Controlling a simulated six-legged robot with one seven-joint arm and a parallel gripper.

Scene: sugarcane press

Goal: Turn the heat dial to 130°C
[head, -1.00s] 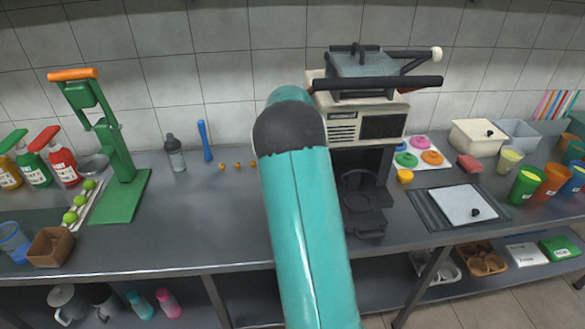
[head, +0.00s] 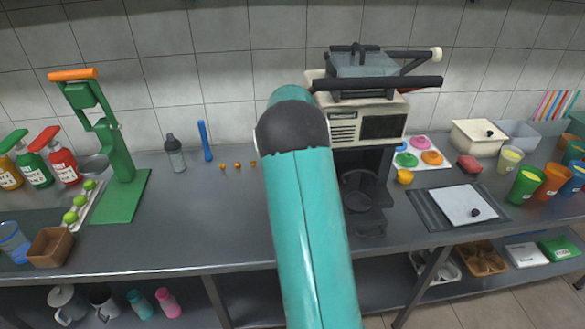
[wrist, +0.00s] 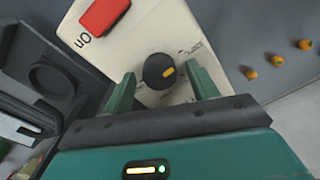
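A red switch (wrist: 103,14) with upside-down "ON" lettering is on the same panel. In the head view the press (head: 345,126) stands behind my arm, which hides the dial and my gripper.
Several small orange fruits (head: 238,166) lie on the counter left of the press. A dark bottle (head: 175,155) and a blue stick (head: 205,141) stand farther left. A green hand press (head: 118,150) is at the left. Counter between it and my arm is mostly clear.

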